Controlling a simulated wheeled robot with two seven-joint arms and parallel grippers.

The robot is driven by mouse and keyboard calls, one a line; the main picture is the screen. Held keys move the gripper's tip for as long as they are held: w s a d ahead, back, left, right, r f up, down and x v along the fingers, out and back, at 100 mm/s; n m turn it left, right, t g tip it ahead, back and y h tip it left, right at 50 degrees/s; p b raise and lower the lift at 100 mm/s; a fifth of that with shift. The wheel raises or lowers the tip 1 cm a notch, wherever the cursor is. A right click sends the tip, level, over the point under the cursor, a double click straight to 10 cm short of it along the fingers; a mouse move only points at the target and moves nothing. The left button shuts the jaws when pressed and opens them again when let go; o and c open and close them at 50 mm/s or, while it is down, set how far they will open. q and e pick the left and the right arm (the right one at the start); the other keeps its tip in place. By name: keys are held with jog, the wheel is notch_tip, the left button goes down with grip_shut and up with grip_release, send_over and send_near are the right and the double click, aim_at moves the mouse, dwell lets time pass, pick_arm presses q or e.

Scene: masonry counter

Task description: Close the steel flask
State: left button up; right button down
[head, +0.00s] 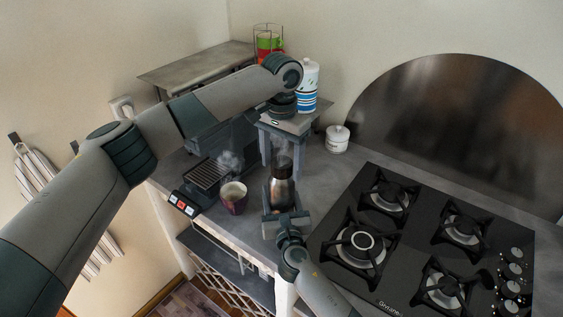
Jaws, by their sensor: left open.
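The steel flask (282,190) stands upright near the front edge of the counter, brownish steel with a dark upper part. Faint steam shows above it. My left gripper (283,157) comes down from above, open, with its two fingers apart over the flask's top; nothing shows between them. My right gripper (281,208) reaches in from the lower right, low at the flask, with the flask between its fingers. I cannot tell whether those fingers press on it. I cannot make out whether a lid is on the flask.
A steaming purple cup (234,197) stands left of the flask beside the coffee machine (208,176). The black gas hob (420,245) is close on the right. A white jar (337,138) and a blue-striped canister (308,90) stand behind. Bare counter lies between flask and hob.

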pick_arm(q)
jog(key=shift+r, duration=0.1)
notch_tip(320, 180, up, 12)
dwell(0.5)
pick_arm(e)
jog(key=c, duration=0.6)
grip_release()
jog(key=shift+s, duration=0.1)
pick_arm(q)
notch_tip(320, 180, down, 3)
jog(key=b, duration=0.2)
jog(key=shift+b, duration=0.35)
pick_arm(e)
jog(key=s+d, duration=0.1)
jog(key=s, duration=1)
jog(key=s+d, duration=0.1)
jog(key=s, duration=0.5)
jog(key=shift+d, duration=0.35)
pick_arm(q)
jog(key=shift+s, duration=0.1)
pick_arm(e)
jog(key=shift+s+f, duration=0.1)
jog(key=shift+f, duration=0.05)
